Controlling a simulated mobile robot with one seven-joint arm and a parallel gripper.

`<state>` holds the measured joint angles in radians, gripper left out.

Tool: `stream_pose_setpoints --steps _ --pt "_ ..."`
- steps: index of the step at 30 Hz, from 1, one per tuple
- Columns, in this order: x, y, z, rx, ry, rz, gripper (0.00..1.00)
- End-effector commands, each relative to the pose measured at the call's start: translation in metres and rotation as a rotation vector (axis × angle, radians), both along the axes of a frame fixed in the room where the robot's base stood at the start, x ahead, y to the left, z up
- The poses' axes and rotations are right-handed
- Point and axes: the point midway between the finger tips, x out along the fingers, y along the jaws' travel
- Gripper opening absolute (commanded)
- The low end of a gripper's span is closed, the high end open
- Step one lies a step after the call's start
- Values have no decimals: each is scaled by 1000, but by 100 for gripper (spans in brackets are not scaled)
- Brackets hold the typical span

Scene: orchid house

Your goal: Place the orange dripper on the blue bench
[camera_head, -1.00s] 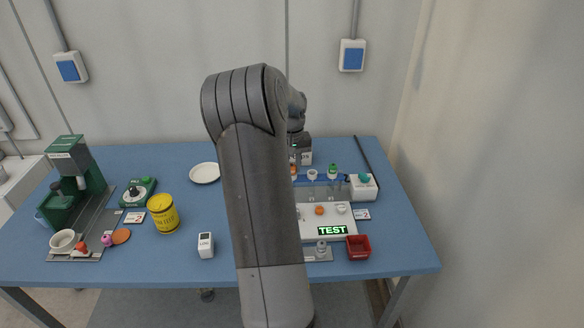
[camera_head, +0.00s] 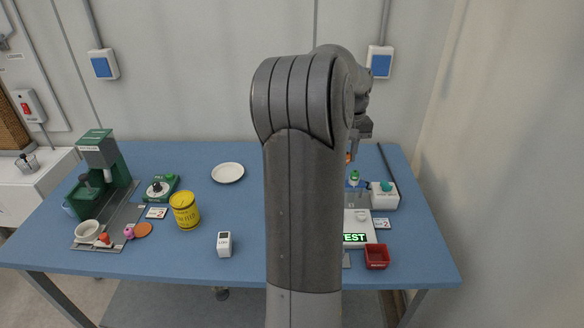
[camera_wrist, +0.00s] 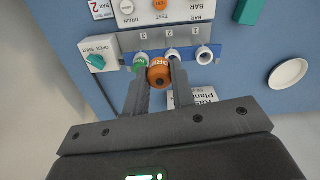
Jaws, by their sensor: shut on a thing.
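My gripper (camera_wrist: 160,84) is shut on the orange dripper (camera_wrist: 159,75), which sits between its two fingertips in the wrist view. In the head view a bit of the orange dripper (camera_head: 349,157) shows below my gripper, mostly hidden by my arm. The dripper appears to be above the blue rack (camera_wrist: 208,58) with numbered places. A green dripper (camera_wrist: 139,64) is at the end marked 3, beside my left finger. White rings show at the other places. The blue bench (camera_head: 240,205) lies under everything, with wide bare areas.
A white box with a teal knob (camera_head: 384,195) and a red tray (camera_head: 377,256) stand at the right. A white plate (camera_head: 228,173), yellow tin (camera_head: 185,210) and white timer-like box (camera_head: 224,244) stand left of my arm. Bare bench lies between them.

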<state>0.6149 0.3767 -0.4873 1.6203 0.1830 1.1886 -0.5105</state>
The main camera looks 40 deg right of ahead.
Motion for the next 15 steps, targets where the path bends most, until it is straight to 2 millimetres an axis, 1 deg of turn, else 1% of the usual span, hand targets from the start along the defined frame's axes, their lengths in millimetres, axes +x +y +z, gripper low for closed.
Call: stream_pose_setpoints --steps 1,2,6,9,12,15 --pt "16 4 -8 3 3 6 2" --pt "27 6 -13 5 3 7 2" --pt "79 21 -40 6 2 8 2" --pt "111 34 -57 6 2 6 2" --pt "135 45 -70 5 0 5 2" --pt "149 53 -78 5 -1 4 2"
